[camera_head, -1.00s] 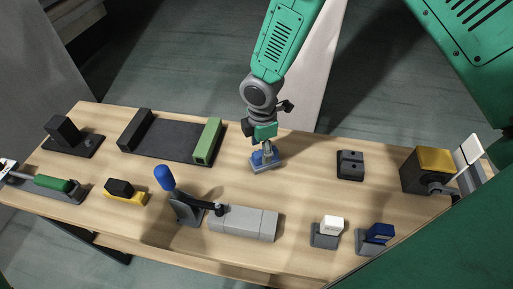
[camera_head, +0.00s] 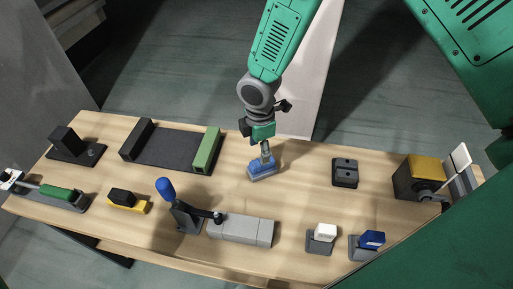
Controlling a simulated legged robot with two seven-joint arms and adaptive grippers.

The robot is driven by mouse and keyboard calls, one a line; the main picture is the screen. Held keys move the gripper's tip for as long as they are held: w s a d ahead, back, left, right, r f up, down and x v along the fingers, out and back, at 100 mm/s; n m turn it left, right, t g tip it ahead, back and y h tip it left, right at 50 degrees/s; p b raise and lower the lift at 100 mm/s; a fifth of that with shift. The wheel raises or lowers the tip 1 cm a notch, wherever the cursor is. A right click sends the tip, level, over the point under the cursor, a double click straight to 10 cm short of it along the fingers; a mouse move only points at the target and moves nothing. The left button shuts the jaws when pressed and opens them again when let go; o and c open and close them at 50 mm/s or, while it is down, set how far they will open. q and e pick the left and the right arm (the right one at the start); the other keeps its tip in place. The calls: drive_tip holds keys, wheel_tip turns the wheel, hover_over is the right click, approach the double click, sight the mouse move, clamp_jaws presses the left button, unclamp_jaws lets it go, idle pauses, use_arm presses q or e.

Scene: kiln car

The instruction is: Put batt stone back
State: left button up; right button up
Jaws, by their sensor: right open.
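No piece is labelled as the batt stone. A small blue block with a paler grey lower edge (camera_head: 264,172) lies on the table in the middle, right below my right gripper (camera_head: 265,152). The right gripper points down at the block from above, its fingertips close to the block's top. The fingers are small and partly hidden by the wrist, and I cannot tell whether they touch the block. Another blue block (camera_head: 372,239) and a white block (camera_head: 325,231) sit tilted in grey holders at the front right. My left gripper is not in view.
On the wooden table (camera_head: 300,190) stand a dark tray with a green end bar (camera_head: 206,150), a grey block with a blue-knobbed lever (camera_head: 240,229), a black two-part block (camera_head: 345,172), a yellow-black block (camera_head: 127,200) and a yellow-topped box (camera_head: 420,172). Bare table surrounds the middle block.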

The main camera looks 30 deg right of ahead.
drive_tip(key=shift+r+p, duration=0.3)
drive_tip(key=shift+r, duration=0.15)
drive_tip(key=shift+a+r, duration=0.2)
drive_tip(key=shift+a, duration=0.55)
wheel_tip(320, 180, up, 12)
drive_tip(key=shift+a, duration=0.3)
